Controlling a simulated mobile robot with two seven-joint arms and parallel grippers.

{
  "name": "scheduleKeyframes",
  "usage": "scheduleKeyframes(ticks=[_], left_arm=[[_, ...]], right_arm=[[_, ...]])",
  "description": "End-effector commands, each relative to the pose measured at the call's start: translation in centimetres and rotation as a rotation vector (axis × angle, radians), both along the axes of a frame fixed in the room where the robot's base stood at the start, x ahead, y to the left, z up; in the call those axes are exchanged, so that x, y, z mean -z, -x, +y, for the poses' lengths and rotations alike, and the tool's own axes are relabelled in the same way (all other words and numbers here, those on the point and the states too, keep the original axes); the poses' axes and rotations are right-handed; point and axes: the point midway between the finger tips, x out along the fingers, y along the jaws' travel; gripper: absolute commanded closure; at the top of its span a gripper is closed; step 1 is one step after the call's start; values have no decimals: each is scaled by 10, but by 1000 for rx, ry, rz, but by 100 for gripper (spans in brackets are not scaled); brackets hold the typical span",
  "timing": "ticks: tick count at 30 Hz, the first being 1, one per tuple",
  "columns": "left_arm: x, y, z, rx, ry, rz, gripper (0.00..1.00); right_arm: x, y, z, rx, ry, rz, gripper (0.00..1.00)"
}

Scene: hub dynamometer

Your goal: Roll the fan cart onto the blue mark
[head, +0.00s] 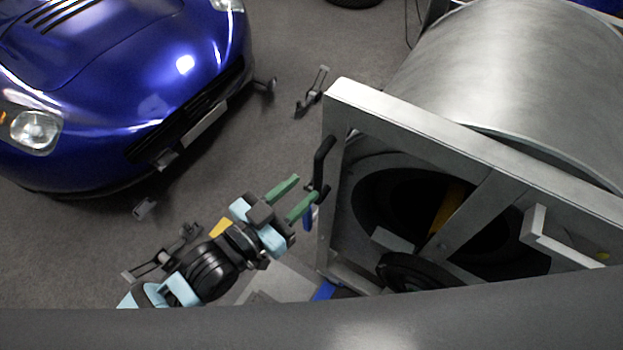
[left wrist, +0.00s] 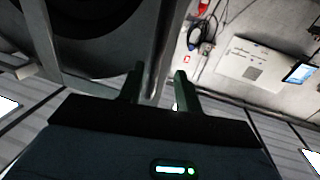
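The fan cart (head: 425,130) is a large grey metal drum in a square frame, at the right of the head view. A black bent handle (head: 322,162) sticks out from its left post. My left gripper (head: 305,188) has green fingers, spread apart, close beside the handle's lower end; I cannot tell whether they touch it. In the left wrist view the fingers (left wrist: 158,78) stand apart before the cart's grey frame (left wrist: 168,42), with no handle clearly visible between them. A blue patch (head: 325,291) shows low at the frame's foot, partly hidden; it may be the mark. My right gripper is not visible.
A blue car (head: 120,85) stands at the upper left. A small metal stand (head: 311,92) is on the grey floor between car and cart. Open floor (head: 255,140) lies left of the cart. A dark grey surface crosses the bottom of the head view.

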Motion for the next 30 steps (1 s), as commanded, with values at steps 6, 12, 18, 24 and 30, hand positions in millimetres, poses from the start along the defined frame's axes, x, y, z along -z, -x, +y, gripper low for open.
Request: scheduleKeyframes(ticks=[6,12,18,24,30], left_arm=[[0,20,14,7,4,2,66],[-1,23,16,9,6,2,66],[-1,23,15,9,6,2,66],[-1,24,15,10,6,2,66],[6,28,21,-25,2,38,66]], right_arm=[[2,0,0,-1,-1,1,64],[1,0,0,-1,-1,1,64],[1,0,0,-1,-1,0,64],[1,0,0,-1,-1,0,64],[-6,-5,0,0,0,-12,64]])
